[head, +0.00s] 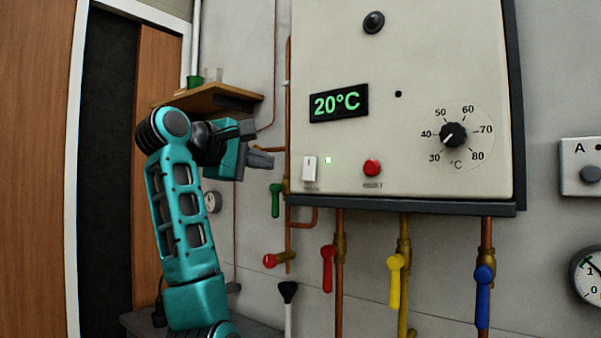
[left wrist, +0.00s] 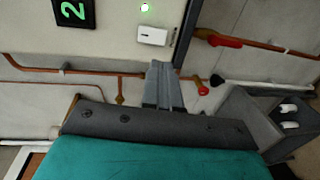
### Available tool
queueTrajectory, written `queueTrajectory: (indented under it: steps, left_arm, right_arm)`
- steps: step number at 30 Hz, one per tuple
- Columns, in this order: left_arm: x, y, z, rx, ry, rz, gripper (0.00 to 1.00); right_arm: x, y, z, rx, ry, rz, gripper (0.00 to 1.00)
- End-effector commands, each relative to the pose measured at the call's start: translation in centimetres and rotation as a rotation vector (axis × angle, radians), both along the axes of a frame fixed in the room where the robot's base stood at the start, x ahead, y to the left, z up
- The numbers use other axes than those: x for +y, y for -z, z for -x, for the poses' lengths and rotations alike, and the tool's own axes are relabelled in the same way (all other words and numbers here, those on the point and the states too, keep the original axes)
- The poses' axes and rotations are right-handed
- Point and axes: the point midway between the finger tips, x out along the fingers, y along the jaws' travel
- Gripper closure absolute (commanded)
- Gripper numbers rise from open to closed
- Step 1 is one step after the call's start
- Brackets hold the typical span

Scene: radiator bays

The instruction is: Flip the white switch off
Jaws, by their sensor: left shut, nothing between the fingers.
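The white switch (head: 310,169) is a small rocker at the lower left of the boiler's front panel (head: 420,60) in the head view. A small green light (head: 328,160) glows just right of it. In the left wrist view the switch (left wrist: 152,36) shows just beyond the fingertips, with the lit green light (left wrist: 144,7) above it. My left gripper (head: 268,160) is shut and empty, left of the switch and apart from it in the head view. Its closed fingers (left wrist: 160,68) point toward the switch in the left wrist view. My right gripper is not in view.
A red button (head: 372,168), a temperature dial (head: 453,135) and a 20°C display (head: 339,103) sit on the same panel. Pipes with green (head: 275,200), red (head: 327,268), yellow (head: 394,280) and blue (head: 483,295) handles run below. A wooden shelf (head: 222,98) is behind my left arm.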

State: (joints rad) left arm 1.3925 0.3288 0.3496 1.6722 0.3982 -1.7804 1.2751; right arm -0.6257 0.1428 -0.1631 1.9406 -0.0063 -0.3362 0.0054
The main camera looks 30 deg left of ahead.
Motion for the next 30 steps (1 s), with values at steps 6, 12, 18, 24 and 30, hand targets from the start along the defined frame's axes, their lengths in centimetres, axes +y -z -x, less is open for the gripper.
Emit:
queueTrajectory:
  steps: [6,12,18,24,30]
  left_arm:
    - [-0.5,0.6,-4.7,0.006,0.002,0.0,1.0]
    - [-0.7,1.3,-8.7,0.006,0.001,0.0,1.0]
    - [-0.9,1.7,-11.1,0.003,0.0,0.0,1.0]
    - [-1.0,1.9,-11.9,0.001,-0.001,-0.001,1.0]
    - [-1.0,1.9,-11.9,0.001,-0.001,-0.001,1.0]
  right_arm:
    - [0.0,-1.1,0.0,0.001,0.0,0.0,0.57]
    - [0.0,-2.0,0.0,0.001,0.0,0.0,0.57]
    - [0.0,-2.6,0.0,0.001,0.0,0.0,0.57]
    - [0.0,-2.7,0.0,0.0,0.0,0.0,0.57]
    - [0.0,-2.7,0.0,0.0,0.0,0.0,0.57]
